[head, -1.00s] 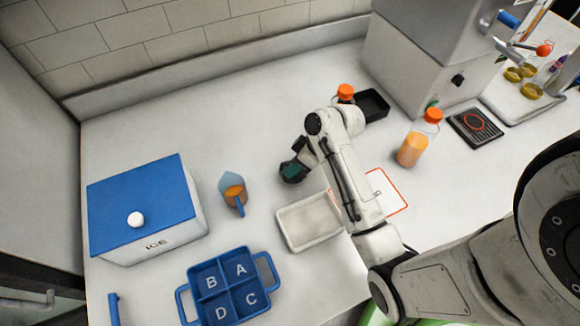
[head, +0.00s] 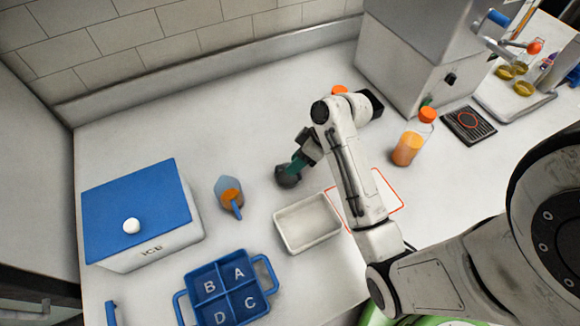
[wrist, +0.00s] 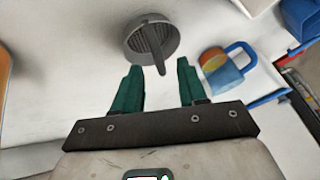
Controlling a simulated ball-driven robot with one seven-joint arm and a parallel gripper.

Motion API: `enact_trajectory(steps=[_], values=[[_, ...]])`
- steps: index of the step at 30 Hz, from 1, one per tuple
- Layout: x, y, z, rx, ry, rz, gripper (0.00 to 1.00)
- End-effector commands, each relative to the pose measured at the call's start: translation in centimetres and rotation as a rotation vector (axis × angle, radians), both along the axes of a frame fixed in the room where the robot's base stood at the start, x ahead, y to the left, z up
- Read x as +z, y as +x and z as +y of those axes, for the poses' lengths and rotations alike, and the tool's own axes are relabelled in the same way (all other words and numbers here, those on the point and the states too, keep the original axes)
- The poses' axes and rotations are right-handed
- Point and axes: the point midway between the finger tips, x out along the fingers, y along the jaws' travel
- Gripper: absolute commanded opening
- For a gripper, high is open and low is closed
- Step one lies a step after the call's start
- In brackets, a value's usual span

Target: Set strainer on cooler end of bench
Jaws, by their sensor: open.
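The strainer (head: 288,177), a dark grey round bowl, sits on the bench (head: 150,130) between the ice cooler (head: 165,245) and the juicing machine (head: 415,60). In the wrist view the strainer (wrist: 150,40) lies just beyond my fingertips, with its handle pointing back toward the gap. My gripper (head: 296,165) is open at its upper right, and its green fingers (wrist: 158,66) are apart with nothing clamped between them. The cooler is white with a blue lid and stands at the left end of the bench. In the head view, my gripper partly hides the strainer.
A jug with orange contents (head: 229,195) stands between cooler and strainer. A white tray (head: 279,232), a blue lettered caddy (head: 219,264) and a red-edged mat (head: 386,190) lie toward the front. An orange-capped bottle (head: 408,148) stands right. The bench behind the jug is clear.

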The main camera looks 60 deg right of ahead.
Motion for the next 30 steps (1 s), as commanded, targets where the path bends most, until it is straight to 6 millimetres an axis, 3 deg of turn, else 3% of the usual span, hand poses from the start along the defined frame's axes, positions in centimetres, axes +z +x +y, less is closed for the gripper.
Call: enact_trajectory(steps=[9,16,19,22,27,30], values=[[5.6,-2.5,-1.9,-0.002,-0.001,-0.001,0.42],[6.4,-3.3,-1.8,-0.001,0.001,0.014,0.42],[5.1,-3.7,0.5,-0.017,-0.003,0.078,0.42],[3.1,-4.7,4.3,-0.051,-0.029,0.182,0.42],[0.6,-8.2,9.7,-0.126,-0.141,0.333,0.42],[0.2,-10.1,11.4,-0.164,-0.213,0.372,0.42]])
